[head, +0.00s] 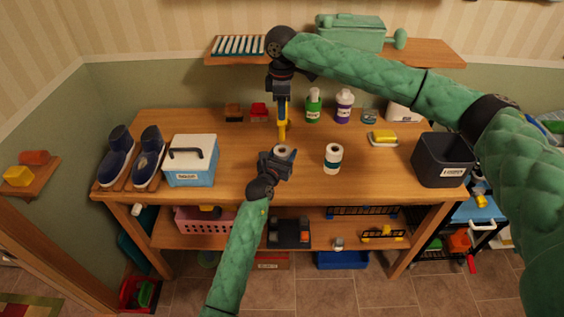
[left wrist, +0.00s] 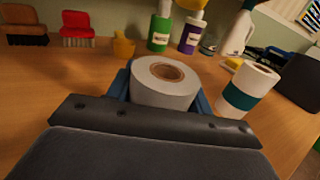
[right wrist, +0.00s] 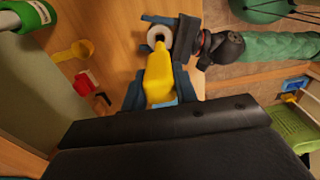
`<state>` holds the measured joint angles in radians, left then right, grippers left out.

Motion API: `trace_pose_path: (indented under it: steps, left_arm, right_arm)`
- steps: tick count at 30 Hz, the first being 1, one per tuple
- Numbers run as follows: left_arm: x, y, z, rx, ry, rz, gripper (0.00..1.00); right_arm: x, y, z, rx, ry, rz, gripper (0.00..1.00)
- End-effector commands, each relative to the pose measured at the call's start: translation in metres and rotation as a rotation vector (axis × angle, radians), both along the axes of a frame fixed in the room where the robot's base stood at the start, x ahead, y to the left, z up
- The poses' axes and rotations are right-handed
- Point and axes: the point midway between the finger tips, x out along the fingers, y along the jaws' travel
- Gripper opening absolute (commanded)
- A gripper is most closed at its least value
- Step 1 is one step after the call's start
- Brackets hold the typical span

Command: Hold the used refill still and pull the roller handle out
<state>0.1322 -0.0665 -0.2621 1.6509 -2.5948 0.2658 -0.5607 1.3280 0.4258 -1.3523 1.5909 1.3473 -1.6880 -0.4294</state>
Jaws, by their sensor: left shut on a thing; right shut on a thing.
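The used refill (head: 284,151) is a white roll with a brown hollow core. My left gripper (head: 279,157) is shut around it low over the table; it also shows in the left wrist view (left wrist: 165,88), upright, its core empty. My right gripper (head: 281,97) is above, pointing down, shut on the yellow roller handle (head: 283,118). The handle hangs upright over the refill, its lower end appearing clear of the core. In the right wrist view the handle (right wrist: 159,75) lies between the fingers, with the refill (right wrist: 158,36) beyond its tip.
A second roll with a teal band (head: 333,158) stands to the right. Behind are a green bottle (head: 313,105), a purple bottle (head: 343,106) and a red brush (head: 259,112). A cooler box (head: 190,160) is left, a dark bin (head: 441,161) right. The front middle is clear.

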Motion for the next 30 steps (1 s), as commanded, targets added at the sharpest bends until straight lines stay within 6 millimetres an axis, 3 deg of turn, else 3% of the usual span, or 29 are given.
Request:
trace_pose_path:
  steps: [2, 3, 6, 16, 30]
  left_arm:
    - [-0.001, 0.000, -0.003, 0.002, 0.004, -0.001, 0.15]
    - [-0.001, 0.000, -0.003, 0.002, 0.004, -0.001, 0.57]
    - [0.000, 0.000, -0.003, 0.001, 0.003, 0.000, 0.76]
    - [-0.002, 0.001, -0.001, 0.000, 0.001, 0.000, 0.76]
    - [-0.029, 0.012, -0.001, 0.000, 0.000, 0.001, 0.76]
  right_arm:
    - [0.000, 0.000, 0.000, 0.000, 0.000, 0.000, 0.00]
    - [0.000, 0.000, 0.000, 0.000, 0.000, 0.000, 0.00]
    - [0.000, 0.000, 0.000, 0.000, 0.000, 0.000, 0.00]
    - [0.000, 0.000, 0.000, 0.000, 0.000, 0.000, 0.00]
    - [0.000, 0.000, 0.000, 0.000, 0.000, 0.000, 0.00]
